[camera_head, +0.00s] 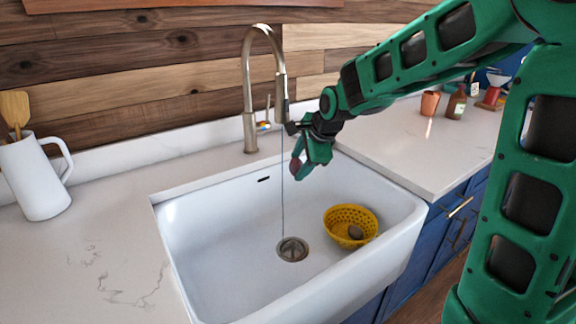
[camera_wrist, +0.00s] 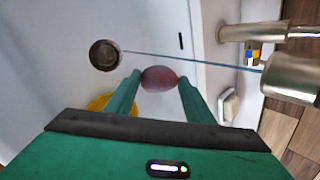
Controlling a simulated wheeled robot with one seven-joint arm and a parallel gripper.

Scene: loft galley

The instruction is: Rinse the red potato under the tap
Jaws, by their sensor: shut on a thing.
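The red potato (camera_wrist: 160,78) is held between the two green fingers of my gripper (camera_wrist: 161,84), which is shut on it. In the head view the potato (camera_head: 298,169) hangs above the white sink (camera_head: 215,220), next to the stream of the tap (camera_head: 249,95). A thin stream of water (camera_head: 283,200) runs from the tap down to the drain (camera_head: 292,249). In the wrist view the stream (camera_wrist: 190,62) passes beside the potato, with a small gap in the picture. Whether water touches the potato I cannot tell.
A yellow colander (camera_head: 350,224) with a brownish round thing in it stands in the sink at the right. A white pitcher (camera_head: 36,178) with wooden utensils stands on the left counter. A copper cup (camera_head: 430,103) and bottles stand on the right counter. The left of the sink is clear.

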